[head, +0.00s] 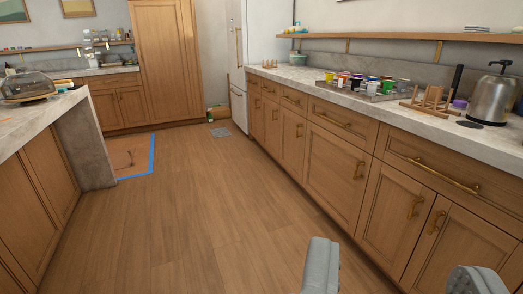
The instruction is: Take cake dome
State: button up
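A clear cake dome (28,83) with a dark tint sits on a wooden base near the far end of the island counter, at the left edge of the view. My gripper (398,272) shows as two grey fingers at the bottom right. The fingers are wide apart with only floor and cabinet fronts behind them, so it is open and empty. It is far from the dome.
The island (41,120) stands on the left and a long counter (345,98) runs along the right, holding jars on a tray (361,92), a wooden rack (429,100) and a kettle (493,94). The wooden floor (190,200) between them is clear. A blue-edged mat (133,155) lies beyond the island.

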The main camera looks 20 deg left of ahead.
aim_at(23, 85)
jog(key=i+j+u, duration=0.2)
jog(key=i+u, duration=0.2)
jog(key=i+j+u, duration=0.1)
jog(key=i+u, duration=0.65)
jog(key=i+l+u, duration=0.15)
jog(key=i+u, duration=0.25)
jog(key=i+j+u, duration=0.15)
jog(key=i+u, duration=0.3)
jog(key=i, duration=0.45)
jog(key=i+l+u, duration=0.15)
jog(key=i+u, duration=0.3)
jog(key=i, duration=0.4)
jog(key=i+j+z, duration=0.2)
jog(key=i, duration=0.35)
jog(key=i+j+z, duration=0.15)
jog(key=i, duration=0.4)
